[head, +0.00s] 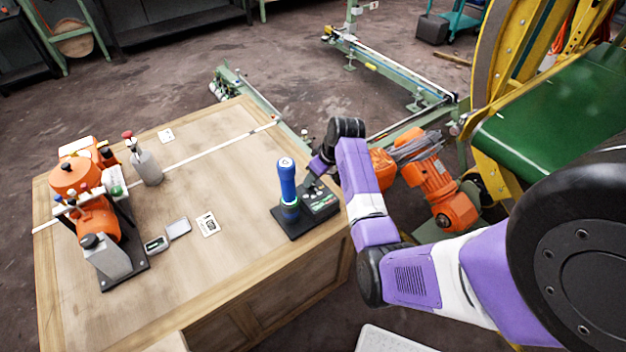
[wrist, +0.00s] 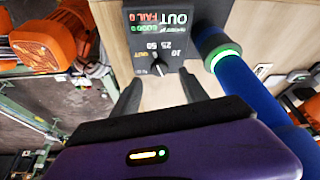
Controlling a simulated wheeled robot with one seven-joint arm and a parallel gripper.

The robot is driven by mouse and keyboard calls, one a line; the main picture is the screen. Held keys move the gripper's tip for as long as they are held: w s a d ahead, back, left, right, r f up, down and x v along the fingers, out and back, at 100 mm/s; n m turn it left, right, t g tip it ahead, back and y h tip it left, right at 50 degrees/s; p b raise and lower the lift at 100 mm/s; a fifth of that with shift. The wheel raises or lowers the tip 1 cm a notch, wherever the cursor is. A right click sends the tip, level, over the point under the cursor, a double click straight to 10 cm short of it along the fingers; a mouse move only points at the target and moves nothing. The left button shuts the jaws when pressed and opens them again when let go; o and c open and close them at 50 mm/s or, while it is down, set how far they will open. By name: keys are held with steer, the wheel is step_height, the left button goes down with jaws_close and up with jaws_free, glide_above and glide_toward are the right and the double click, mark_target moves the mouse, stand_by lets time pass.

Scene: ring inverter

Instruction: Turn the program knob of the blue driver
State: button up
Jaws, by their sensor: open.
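The blue driver (head: 287,182) stands upright on a black base at the right end of the wooden table. It also shows as a blue cylinder with a glowing green ring in the wrist view (wrist: 245,85). Its black control box (head: 320,200) is beside it.
An orange machine (head: 85,195) stands at the table's left, with a grey bottle (head: 147,165) near it. Small trays and cards lie mid-table. An orange motor unit (head: 435,185) stands beyond the table's right edge. The table's front middle is clear.

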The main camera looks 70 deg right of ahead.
steer(key=shift+v, duration=1.95)
